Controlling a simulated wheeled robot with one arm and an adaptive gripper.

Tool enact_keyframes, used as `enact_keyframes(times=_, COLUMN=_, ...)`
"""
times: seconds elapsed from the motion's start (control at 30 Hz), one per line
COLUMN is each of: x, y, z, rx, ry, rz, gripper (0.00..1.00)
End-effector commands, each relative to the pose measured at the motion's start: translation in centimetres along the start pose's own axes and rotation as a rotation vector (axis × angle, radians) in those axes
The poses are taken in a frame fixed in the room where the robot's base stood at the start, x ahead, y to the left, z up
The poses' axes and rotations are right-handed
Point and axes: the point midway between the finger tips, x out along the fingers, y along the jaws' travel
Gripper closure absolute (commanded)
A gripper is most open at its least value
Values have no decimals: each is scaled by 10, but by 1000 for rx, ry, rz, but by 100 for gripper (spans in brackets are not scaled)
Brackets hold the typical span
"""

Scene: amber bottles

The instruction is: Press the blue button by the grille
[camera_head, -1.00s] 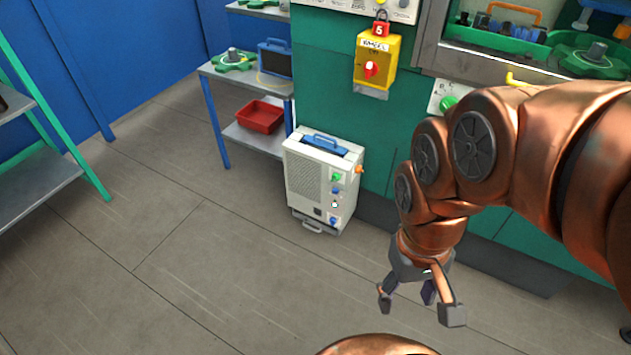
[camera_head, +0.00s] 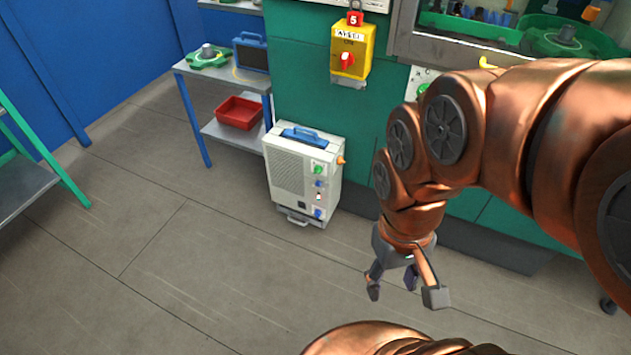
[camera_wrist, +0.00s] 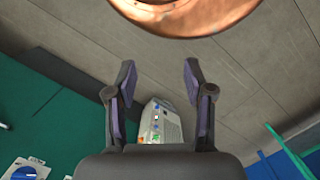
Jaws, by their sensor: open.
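A white box-shaped unit (camera_head: 330,178) with a blue top handle stands on the floor against the green cabinet. Its front has a grille (camera_head: 285,178) on the left and a column of controls on the right. A green button (camera_head: 318,169) is on top, a blue button (camera_head: 319,184) is below it beside the grille, and another blue control (camera_head: 317,212) is near the bottom. My gripper (camera_head: 404,293) is open and empty, pointing down to the right of the unit, apart from it. The unit also shows between the fingers in the wrist view (camera_wrist: 170,125), small and distant.
A blue-legged shelf (camera_head: 190,68) with a red tray (camera_head: 239,113) stands left of the unit. A yellow switch box (camera_head: 352,50) is on the green cabinet (camera_head: 300,90) above. Grey floor (camera_head: 180,260) is open in front.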

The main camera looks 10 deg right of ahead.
Motion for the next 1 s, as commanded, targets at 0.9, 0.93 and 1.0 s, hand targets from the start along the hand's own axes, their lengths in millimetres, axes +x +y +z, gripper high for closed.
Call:
enact_keyframes(times=0.9, x=0, y=0, z=0, rx=0, ry=0, rz=0, gripper=100)
enact_keyframes(times=0.93, x=0, y=0, z=0, rx=0, ry=0, rz=0, gripper=100)
enact_keyframes(times=1.0, x=0, y=0, z=0, rx=0, ry=0, rz=0, gripper=100)
